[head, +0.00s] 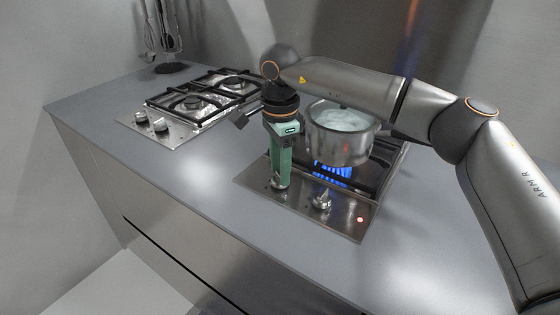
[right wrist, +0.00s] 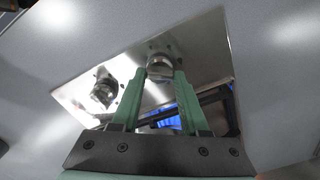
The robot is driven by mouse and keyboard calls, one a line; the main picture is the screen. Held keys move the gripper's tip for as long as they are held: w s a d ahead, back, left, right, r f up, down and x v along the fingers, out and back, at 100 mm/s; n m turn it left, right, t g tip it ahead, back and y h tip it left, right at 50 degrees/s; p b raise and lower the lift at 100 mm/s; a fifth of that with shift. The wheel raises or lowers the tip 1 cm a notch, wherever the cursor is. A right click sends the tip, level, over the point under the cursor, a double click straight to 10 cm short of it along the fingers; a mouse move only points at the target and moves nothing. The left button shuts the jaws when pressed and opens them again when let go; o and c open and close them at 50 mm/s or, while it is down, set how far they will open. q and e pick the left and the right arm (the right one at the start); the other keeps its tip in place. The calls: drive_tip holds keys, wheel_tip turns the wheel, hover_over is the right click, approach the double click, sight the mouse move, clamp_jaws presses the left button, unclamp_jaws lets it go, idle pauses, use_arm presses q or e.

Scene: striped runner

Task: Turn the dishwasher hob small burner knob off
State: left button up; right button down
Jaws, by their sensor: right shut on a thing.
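The near hob (head: 300,208) has two metal knobs on its front strip. My right gripper (head: 280,183) points down and is shut on the left knob (head: 279,183). In the right wrist view this left knob (right wrist: 160,68) sits between the green fingertips (right wrist: 162,78). The right knob (head: 321,200) stands free; it also shows in the right wrist view (right wrist: 103,92). A blue flame (head: 332,174) burns under the pot. I cannot tell which knob is the small burner's. My left gripper is not in view.
A metal pot (head: 340,146) with pale contents stands on the near hob. A red light (head: 360,219) glows at the hob's front right corner. A second hob (head: 180,128) with two knobs lies behind left. Utensils hang on a stand (head: 172,68). The grey counter (head: 190,185) between is clear.

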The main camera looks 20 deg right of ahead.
drive_tip(key=shift+r+m+p, duration=0.1)
drive_tip(key=shift+m+p, duration=0.2)
drive_tip(key=shift+m, duration=1.2)
drive_tip(key=m+p, duration=0.1)
drive_tip(key=m, duration=0.2)
drive_tip(key=shift+m, duration=0.3)
drive_tip(key=m+p, duration=0.1)
drive_tip(key=m, duration=0.2)
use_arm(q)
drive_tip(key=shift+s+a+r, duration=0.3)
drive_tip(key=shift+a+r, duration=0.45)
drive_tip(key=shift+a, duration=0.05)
use_arm(e)
drive_tip(key=shift+m, duration=1.2)
drive_tip(key=shift+c, duration=2)
unclamp_jaws()
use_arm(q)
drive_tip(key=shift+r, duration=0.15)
